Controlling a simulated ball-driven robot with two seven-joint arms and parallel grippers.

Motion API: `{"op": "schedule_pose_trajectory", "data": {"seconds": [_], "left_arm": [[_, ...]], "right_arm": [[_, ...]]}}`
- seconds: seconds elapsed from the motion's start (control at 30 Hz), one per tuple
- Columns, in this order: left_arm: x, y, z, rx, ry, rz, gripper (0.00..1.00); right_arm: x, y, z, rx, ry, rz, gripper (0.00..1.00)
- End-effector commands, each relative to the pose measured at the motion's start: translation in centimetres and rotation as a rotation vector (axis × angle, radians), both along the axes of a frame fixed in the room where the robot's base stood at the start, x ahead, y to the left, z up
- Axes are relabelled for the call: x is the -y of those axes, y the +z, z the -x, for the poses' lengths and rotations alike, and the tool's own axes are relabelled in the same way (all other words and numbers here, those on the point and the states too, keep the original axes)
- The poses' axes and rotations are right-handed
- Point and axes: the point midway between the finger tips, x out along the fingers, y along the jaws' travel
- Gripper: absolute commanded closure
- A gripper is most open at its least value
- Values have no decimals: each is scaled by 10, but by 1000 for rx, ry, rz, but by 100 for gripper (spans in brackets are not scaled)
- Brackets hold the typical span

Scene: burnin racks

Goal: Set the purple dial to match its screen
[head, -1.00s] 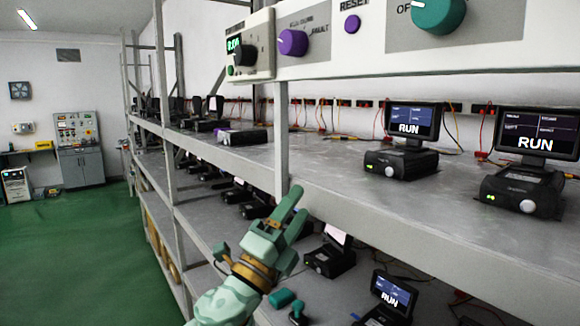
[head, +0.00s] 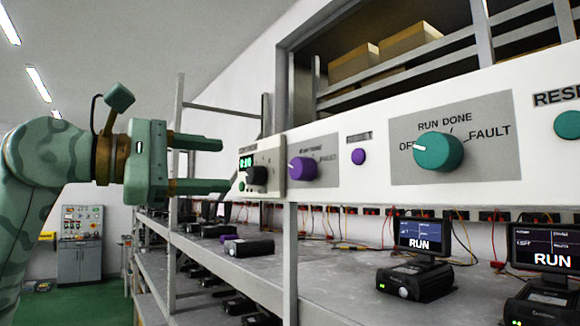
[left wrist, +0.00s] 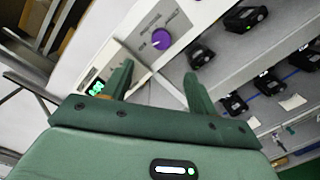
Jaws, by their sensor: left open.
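The purple dial (head: 303,168) is on the white panel above the shelf, on a grey label plate with partly unreadable text. A pale pointer mark shows on its left side. It also shows in the left wrist view (left wrist: 161,39), beyond the fingertips. My left gripper (head: 226,165) is open and empty at about the dial's height, left of it and apart from it. In the left wrist view its two fingers (left wrist: 158,74) point toward the panel. A black device with a purple edge (head: 248,247) lies on the shelf below; no readable screen shows on it. My right gripper is out of view.
A box with green digits and a black knob (head: 257,175) sits between my left gripper and the purple dial. A purple button (head: 358,157) and a teal dial (head: 438,151) are farther right. A screen on the shelf (head: 418,234) reads RUN.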

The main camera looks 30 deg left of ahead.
Motion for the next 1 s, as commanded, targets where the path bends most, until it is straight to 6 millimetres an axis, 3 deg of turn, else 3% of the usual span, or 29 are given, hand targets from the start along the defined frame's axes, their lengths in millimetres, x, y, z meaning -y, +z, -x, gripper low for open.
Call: {"op": "schedule_pose_trajectory", "data": {"seconds": [0.3,0.5,0.7,0.97,1.0], "left_arm": [[39,3,-72,-1,-9,2,41],[55,3,-107,-1,-7,2,41],[62,1,-121,1,-5,2,41],[63,0,-123,1,-4,2,41],[63,0,-123,1,-4,2,47]], "right_arm": [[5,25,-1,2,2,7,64],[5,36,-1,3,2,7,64],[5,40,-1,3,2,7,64],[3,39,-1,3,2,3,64],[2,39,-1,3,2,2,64]]}}
